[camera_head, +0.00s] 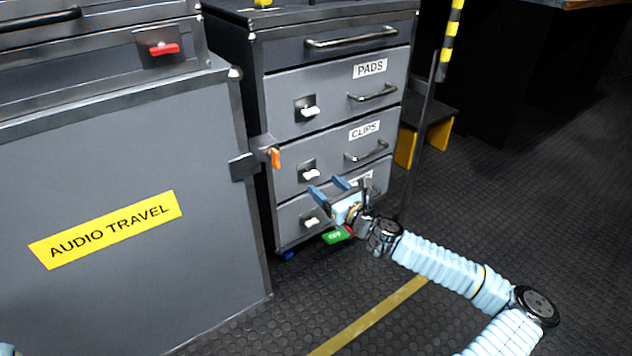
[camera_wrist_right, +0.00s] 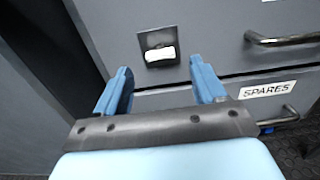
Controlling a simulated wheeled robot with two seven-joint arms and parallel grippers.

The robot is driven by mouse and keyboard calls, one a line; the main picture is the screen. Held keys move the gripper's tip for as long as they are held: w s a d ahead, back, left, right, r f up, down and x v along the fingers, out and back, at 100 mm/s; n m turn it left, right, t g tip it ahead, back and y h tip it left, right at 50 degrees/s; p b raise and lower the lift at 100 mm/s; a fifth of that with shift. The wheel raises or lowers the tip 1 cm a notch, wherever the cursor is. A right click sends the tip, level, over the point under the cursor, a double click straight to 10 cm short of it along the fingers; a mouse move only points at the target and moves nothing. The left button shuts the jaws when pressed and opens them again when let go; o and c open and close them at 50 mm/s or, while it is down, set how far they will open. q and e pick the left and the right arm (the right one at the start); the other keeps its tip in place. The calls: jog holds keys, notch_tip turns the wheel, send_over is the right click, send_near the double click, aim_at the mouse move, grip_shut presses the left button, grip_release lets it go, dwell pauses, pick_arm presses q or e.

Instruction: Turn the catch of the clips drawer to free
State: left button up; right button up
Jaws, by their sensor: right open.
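The clips drawer (camera_head: 335,165) is the one labelled CLIPS in the grey drawer cabinet, and it is closed. Its catch (camera_head: 311,174) is a small white knob on a dark square plate, lying roughly sideways. The catch also shows in the right wrist view (camera_wrist_right: 160,54), ahead of the fingers. My right gripper (camera_head: 328,187) is open and empty in front of the cabinet, just below the catch in the head view. In the right wrist view its two blue fingers (camera_wrist_right: 159,76) are apart, with the catch above and between their tips, not visibly touched.
The PADS drawer catch (camera_head: 310,111) is above and the bottom drawer's catch (camera_head: 312,221) below. An AUDIO TRAVEL case (camera_head: 140,270) with an orange catch (camera_head: 275,158) stands close on the left. A yellow step (camera_head: 437,140) and thin pole are at right. The floor in front is open.

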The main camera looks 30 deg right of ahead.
aim_at(314, 176)
jog(key=w, duration=0.5)
jog(key=shift+a+b, duration=0.25)
jog(key=shift+b, duration=0.05)
jog(key=shift+c, duration=0.3)
jog(key=c, duration=1)
